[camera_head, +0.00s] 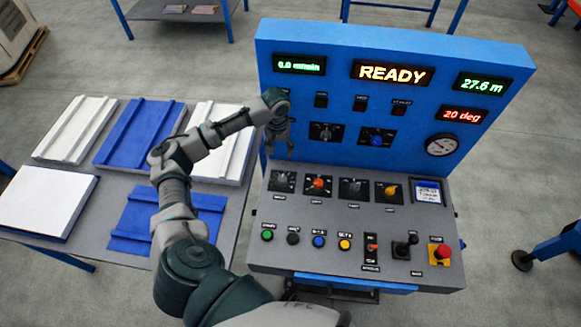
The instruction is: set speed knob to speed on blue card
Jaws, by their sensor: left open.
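The blue control console has dials on two faces. The upright face holds a black knob (325,132) and a blue knob (376,138). The sloped desk holds a black knob (283,181), an orange-red knob (318,184), another black knob (351,187) and a yellow knob (389,191). Their labels are too small to read, so I cannot tell which is the speed knob. A blue-edged card (427,192) with unreadable text sits at the desk's right. My left gripper (281,146) is open and empty, left of the upper black knob, apart from it. My right gripper is out of view.
A READY display (391,73) and smaller readouts top the console. A grey table (111,184) with white and blue panels stands at left.

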